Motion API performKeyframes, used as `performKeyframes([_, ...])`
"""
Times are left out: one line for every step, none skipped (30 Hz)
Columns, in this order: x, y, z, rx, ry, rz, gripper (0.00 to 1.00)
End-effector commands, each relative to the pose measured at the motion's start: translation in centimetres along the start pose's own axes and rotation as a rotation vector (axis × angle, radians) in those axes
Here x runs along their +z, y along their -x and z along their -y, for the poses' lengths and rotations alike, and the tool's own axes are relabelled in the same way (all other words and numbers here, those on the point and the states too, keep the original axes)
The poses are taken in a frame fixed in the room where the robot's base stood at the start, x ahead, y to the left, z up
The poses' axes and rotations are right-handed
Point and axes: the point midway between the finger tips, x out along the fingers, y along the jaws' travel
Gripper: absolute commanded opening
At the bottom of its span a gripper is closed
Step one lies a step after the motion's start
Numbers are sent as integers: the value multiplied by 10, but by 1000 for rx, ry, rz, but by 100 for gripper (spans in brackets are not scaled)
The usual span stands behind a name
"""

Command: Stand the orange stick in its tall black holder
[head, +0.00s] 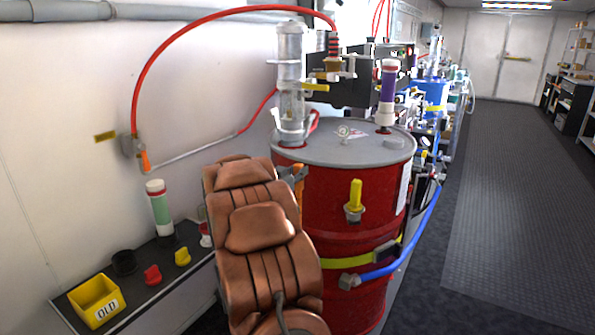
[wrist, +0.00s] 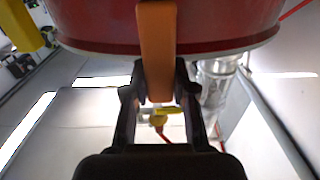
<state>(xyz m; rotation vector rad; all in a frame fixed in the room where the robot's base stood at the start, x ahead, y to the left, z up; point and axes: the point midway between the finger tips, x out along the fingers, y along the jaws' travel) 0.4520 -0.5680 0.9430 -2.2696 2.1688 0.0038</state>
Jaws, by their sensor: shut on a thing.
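The orange stick (wrist: 156,45) is between the two black fingers of my gripper (wrist: 156,85) in the wrist view, and the gripper is shut on it. In the head view a short length of the stick (head: 299,190) shows beside the red drum, with part of my gripper (head: 292,172). My brown arm hides the rest of both. A black round holder (head: 124,262) stands on the dark shelf at the lower left and looks empty. Its depth is hard to judge. My gripper is to the right of it and apart from it.
The red drum (head: 335,205) stands close to my gripper. The shelf (head: 140,299) also bears a yellow bin (head: 96,302), red and yellow caps, and a green tube (head: 160,210) on a black base. A red hose (head: 190,30) arches above. Open floor (head: 500,200) lies right.

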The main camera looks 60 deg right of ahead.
Motion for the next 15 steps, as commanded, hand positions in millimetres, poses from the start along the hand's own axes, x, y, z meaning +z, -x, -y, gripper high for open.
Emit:
performKeyframes([0,0,0,0,0,-1,0])
performKeyframes([0,0,0,0,0,-1,0])
performKeyframes([0,0,0,0,0,0,0])
performKeyframes([0,0,0,0,0,0,0])
performKeyframes([0,0,0,0,0,0,0])
performKeyframes([0,0,0,0,0,0,0])
performKeyframes([0,0,0,0,0,0,0])
performKeyframes([0,0,0,0,0,0,0])
performKeyframes([0,0,0,0,0,0,28])
performKeyframes([0,0,0,0,0,0,31])
performKeyframes([0,0,0,0,0,0,34])
performKeyframes([0,0,0,0,0,0,38])
performKeyframes([0,0,0,0,0,0,41])
performKeyframes([0,0,0,0,0,0,44])
performKeyframes([0,0,0,0,0,0,48])
